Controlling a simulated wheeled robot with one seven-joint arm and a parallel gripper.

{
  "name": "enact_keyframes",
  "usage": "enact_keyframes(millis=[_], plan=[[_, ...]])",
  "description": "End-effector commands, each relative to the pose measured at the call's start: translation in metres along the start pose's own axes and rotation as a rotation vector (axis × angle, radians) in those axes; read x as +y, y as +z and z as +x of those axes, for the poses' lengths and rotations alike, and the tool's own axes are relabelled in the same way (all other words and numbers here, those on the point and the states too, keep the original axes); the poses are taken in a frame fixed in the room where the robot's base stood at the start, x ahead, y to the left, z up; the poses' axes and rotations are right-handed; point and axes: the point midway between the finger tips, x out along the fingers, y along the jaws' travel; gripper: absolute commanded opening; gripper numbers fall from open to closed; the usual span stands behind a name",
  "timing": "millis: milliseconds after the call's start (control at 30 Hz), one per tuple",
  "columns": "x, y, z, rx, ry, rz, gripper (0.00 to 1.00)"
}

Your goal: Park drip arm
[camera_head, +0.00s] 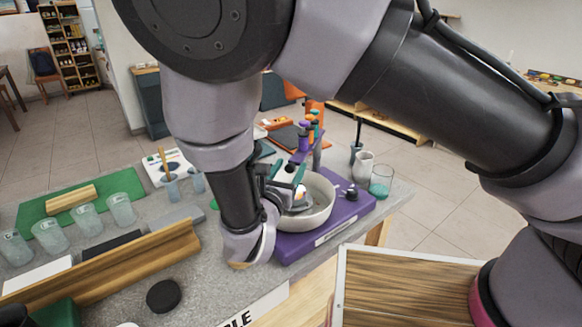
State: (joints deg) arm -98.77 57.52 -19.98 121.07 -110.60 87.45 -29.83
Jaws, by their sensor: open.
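The purple drip arm (299,157) reaches out from a post (317,153) at the back of a purple base (345,212). Small purple, teal and orange-capped parts (305,139) stand by the post. A white bowl (318,214) sits on the base below the arm. My gripper (287,173) is over the bowl's left side, close to the drip arm's near end, with its jaws open. My wrist hides the left of the bowl and base. I cannot tell whether the fingers touch the drip arm.
Clear cups (121,209) and a green mat (40,207) lie left on the grey counter. A wooden rail (110,262) and a black disc (163,296) are in front.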

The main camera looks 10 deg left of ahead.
Motion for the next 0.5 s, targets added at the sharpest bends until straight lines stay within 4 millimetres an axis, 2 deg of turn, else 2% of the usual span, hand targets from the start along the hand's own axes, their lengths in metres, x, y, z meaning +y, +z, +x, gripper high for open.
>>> enact_keyframes(millis=[333, 400, 500], plan=[[0.0001, 0.0002, 0.0045, 0.000, 0.000, 0.000, 0.60], [0.0001, 0.0002, 0.0045, 0.000, 0.000, 0.000, 0.34], [0.0001, 0.0002, 0.0044, 0.000, 0.000, 0.000, 0.00]])
